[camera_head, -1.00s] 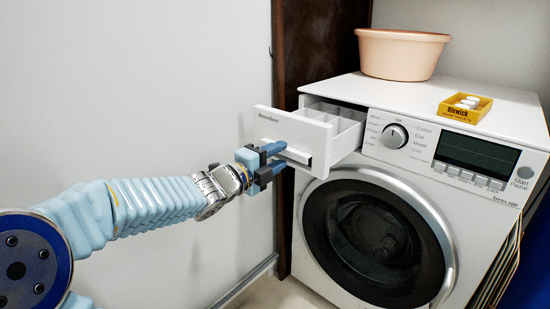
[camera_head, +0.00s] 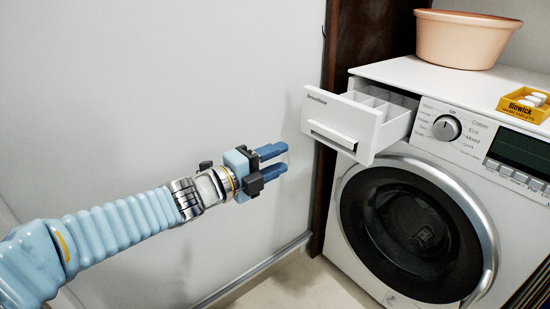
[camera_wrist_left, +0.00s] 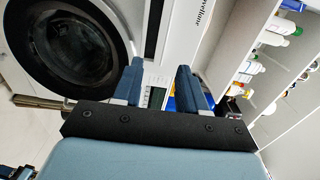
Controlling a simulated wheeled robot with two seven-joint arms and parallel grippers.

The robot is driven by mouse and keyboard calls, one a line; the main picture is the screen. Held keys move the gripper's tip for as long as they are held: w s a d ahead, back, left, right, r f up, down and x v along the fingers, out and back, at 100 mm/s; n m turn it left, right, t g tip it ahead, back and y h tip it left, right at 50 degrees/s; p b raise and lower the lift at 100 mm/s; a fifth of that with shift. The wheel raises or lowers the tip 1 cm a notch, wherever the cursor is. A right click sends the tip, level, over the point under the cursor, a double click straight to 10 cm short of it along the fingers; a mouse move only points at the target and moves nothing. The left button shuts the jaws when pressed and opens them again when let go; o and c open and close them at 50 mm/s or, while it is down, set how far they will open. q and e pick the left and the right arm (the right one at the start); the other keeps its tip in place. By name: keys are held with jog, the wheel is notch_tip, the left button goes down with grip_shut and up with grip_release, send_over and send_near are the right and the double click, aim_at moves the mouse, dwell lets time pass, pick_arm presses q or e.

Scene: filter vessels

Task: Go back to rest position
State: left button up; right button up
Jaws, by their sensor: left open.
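My left gripper (camera_head: 274,162) is open and empty in the head view, in free air to the left of the washing machine (camera_head: 520,215). Its blue fingers point right, toward the machine, and are apart from the drawer. The white detergent drawer (camera_head: 345,120) is pulled out of the machine's upper left front, and its inner compartments show. In the left wrist view, the two blue fingers (camera_wrist_left: 162,88) are spread with nothing between them, and the machine's round door (camera_wrist_left: 75,45) shows beyond them.
A peach basin (camera_head: 463,40) and a yellow Binwick box (camera_head: 513,107) with white tablets stand on the machine. A dark wooden post (camera_head: 365,50) rises behind the drawer. Shelves with several bottles (camera_wrist_left: 282,26) show in the wrist view. The space before the left wall is clear.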

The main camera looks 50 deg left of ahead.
dwell(0.4)
pick_arm(q)
jog(key=w+d+f+n+g+h+p, duration=0.1)
jog(key=w+d+f+n+g, duration=0.1)
jog(key=w+d+f+n, duration=0.3)
jog(key=w+d+f+n+g+p, duration=0.1)
jog(key=w+f+n+g, duration=0.1)
jog(key=w+f, duration=0.5)
jog(key=d+f+n+g+p, duration=0.1)
jog(key=d+f+n+g, duration=0.4)
jog(key=f, duration=0.8)
jog(key=s+d+f+n+g+h+p, duration=0.1)
jog(key=s+d+f+n+g, duration=0.3)
jog(key=s+d+f, duration=0.3)
jog(key=s+d+f+n+g+p, duration=0.1)
jog(key=s+d+f+n+g, duration=0.3)
jog(key=s+d+f, duration=0.4)
notch_tip(320, 180, down, 6)
jog(key=shift+d+f+n+h, duration=0.1)
jog(key=shift+d+n+h, duration=0.25)
jog(key=shift+d, duration=0.85)
